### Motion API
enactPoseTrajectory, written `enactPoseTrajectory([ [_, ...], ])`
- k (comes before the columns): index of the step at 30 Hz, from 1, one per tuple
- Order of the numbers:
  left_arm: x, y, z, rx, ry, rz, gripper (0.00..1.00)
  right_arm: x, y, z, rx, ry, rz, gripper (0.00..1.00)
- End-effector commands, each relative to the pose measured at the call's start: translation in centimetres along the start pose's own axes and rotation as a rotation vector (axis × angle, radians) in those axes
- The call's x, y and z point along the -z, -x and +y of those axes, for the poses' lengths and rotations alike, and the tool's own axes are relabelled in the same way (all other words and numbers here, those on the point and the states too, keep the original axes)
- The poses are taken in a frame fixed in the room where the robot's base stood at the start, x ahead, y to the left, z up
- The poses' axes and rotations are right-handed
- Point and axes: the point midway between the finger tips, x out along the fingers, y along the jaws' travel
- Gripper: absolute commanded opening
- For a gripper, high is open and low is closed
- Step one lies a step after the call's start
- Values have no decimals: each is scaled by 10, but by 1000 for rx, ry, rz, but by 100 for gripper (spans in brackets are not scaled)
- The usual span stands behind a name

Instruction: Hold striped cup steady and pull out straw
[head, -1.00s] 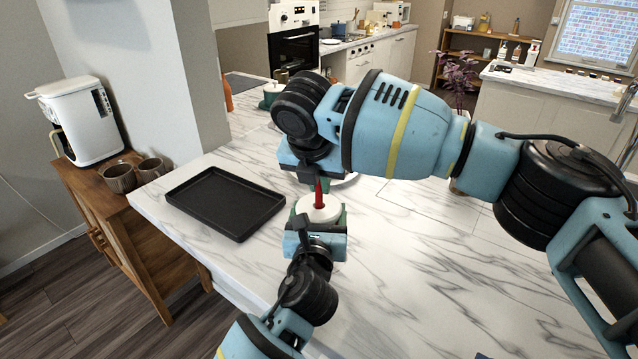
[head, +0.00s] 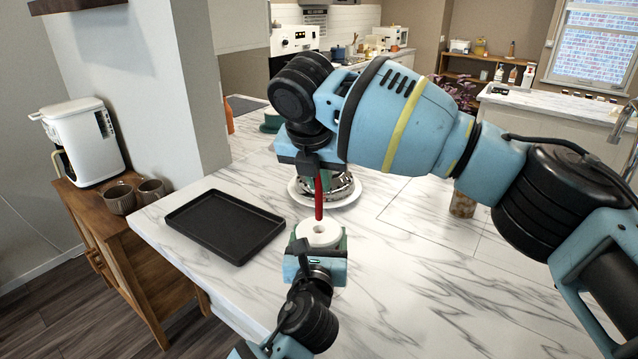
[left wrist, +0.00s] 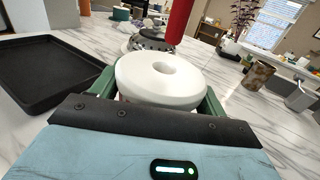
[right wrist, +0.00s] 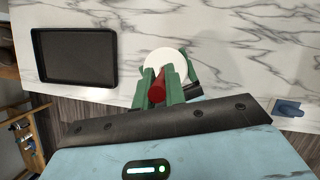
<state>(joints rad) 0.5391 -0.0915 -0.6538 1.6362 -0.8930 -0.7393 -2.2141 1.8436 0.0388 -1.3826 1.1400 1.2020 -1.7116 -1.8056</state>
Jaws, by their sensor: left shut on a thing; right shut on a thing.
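The cup shows as a white lid (head: 319,233) with a round hole in its middle; the lid also fills the centre of the left wrist view (left wrist: 162,78). The straw's lower end is just above the lid, apart from the hole in the head view. It also shows in the right wrist view (right wrist: 157,88).
A black tray (head: 226,222) lies on the marble counter (head: 400,270) to the left. A plate with a metal object (head: 343,190) stands behind the cup. A brown patterned container (head: 462,204) stands to the right.

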Motion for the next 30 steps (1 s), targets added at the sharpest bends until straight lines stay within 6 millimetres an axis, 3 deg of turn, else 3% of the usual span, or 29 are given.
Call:
enactPoseTrajectory([
  [5, 1, 0, 0, 0, 0, 2, 47, 0, 0, 0, 0, 0, 0, 0],
  [6, 1, 0, 0, 0, 0, 2, 78, 0, 0, 0, 0, 0, 0, 0],
  [11, 1, 0, 0, 0, 0, 1, 99, 0, 0, 0, 0, 0, 0, 0],
  [22, 1, 4, 0, 0, 0, 1, 99, 0, 0, 0, 0, 0, 0, 0],
  [30, 1, 42, 0, 1, -1, 1, 99, 0, 0, 0, 0, 0, 0, 0],
])
